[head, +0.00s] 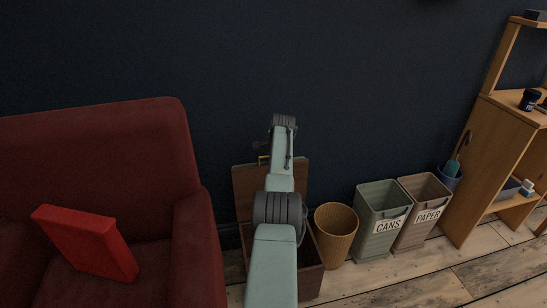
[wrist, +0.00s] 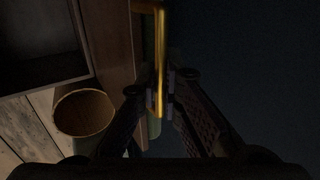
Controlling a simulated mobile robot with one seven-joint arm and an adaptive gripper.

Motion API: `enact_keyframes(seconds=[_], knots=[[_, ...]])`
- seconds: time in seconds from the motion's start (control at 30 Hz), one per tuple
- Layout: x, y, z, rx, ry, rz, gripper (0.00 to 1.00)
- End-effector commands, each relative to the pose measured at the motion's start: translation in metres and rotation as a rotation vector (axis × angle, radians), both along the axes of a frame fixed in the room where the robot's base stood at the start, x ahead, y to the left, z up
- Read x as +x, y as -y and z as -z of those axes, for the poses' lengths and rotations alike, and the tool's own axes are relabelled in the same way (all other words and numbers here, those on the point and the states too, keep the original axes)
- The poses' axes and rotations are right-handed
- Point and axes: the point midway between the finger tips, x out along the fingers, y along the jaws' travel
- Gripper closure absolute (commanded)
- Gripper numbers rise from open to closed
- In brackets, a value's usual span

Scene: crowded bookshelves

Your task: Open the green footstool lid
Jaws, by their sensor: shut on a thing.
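The footstool (head: 313,280) stands open between the red armchair and the wicker bin. Its lid (head: 243,190) is raised about upright at the back near the dark wall, its brown inner face showing. A gold handle (head: 262,158) shows at the lid's top edge. My arm reaches over the box and covers much of the lid. My gripper (wrist: 162,95) is shut on the gold handle (wrist: 159,45) in the wrist view. The lid (wrist: 119,45) runs beside it, and the dark open box (wrist: 45,45) lies at upper left. Little green of the footstool shows.
A red armchair (head: 95,150) with a red cushion (head: 85,243) stands close on the left. A wicker bin (head: 335,235), a CANS bin (head: 378,220) and a PAPER bin (head: 424,215) stand on the right. A wooden shelf (head: 490,165) is further right. Floor in front of the bins is clear.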

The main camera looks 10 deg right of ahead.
Motion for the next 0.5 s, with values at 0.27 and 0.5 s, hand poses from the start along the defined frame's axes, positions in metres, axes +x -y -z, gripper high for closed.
enact_keyframes(seconds=[0.27,0.5], knots=[[0.0010,-0.0019,-0.0013,0.002,0.003,-0.003,1.00],[0.0010,-0.0017,-0.0015,0.002,0.003,-0.003,0.86]])
